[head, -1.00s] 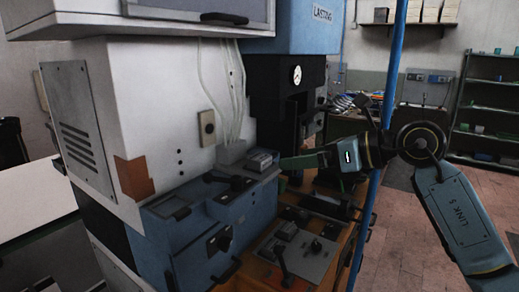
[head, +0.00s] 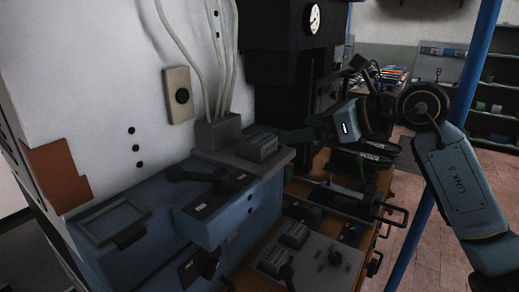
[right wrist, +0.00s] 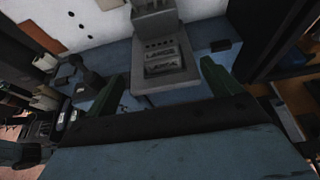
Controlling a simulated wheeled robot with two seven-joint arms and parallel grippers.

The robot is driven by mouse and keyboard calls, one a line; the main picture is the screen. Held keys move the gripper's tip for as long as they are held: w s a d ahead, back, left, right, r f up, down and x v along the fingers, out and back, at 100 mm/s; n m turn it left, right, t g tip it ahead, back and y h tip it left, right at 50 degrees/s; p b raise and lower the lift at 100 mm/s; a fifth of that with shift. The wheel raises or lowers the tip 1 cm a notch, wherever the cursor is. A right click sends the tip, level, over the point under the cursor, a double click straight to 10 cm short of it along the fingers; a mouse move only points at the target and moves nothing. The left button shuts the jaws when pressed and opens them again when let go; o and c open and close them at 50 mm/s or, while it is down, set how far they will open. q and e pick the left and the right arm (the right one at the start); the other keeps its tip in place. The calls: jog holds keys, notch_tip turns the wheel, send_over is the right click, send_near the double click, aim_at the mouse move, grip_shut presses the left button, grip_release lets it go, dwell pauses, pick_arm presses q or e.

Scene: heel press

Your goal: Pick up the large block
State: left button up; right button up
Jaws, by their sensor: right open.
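A grey block (head: 258,147) with a ribbed top sits on the grey ledge of the blue machine in the head view. It may be the large block, but I cannot be sure. In the right wrist view a grey block (right wrist: 163,62) with two marked faces lies ahead, between the fingers. My right gripper (head: 287,137) reaches in from the right, with its green fingers close to the block's right side. In the right wrist view the gripper (right wrist: 160,78) has its fingers spread wide with nothing held. Contact with the block cannot be told. My left gripper is not in view.
A taller grey housing (head: 217,132) with white cables stands left of the block. A control panel (head: 308,252) with levers lies below. A blue pole (head: 452,130) stands right, near my right arm.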

aim_at(260, 138)
jog(key=x, duration=0.6)
jog(key=shift+s+a+r+p, duration=0.15)
jog(key=shift+p, duration=0.25)
jog(key=shift+w+a+f, duration=0.3)
jog(key=shift+a, duration=0.05)
jog(key=x, duration=0.2)
jog(key=p+x, duration=0.1)
jog(key=x, duration=0.2)
jog(key=shift+d+f, duration=0.25)
jog(key=shift+f, duration=0.05)
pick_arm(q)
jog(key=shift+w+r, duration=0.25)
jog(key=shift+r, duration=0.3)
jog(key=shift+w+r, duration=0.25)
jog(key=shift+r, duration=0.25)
pick_arm(e)
jog(key=shift+c, duration=0.3)
jog(key=c, duration=1.2)
jog(key=shift+c, duration=0.3)
jog(key=shift+r, duration=0.15)
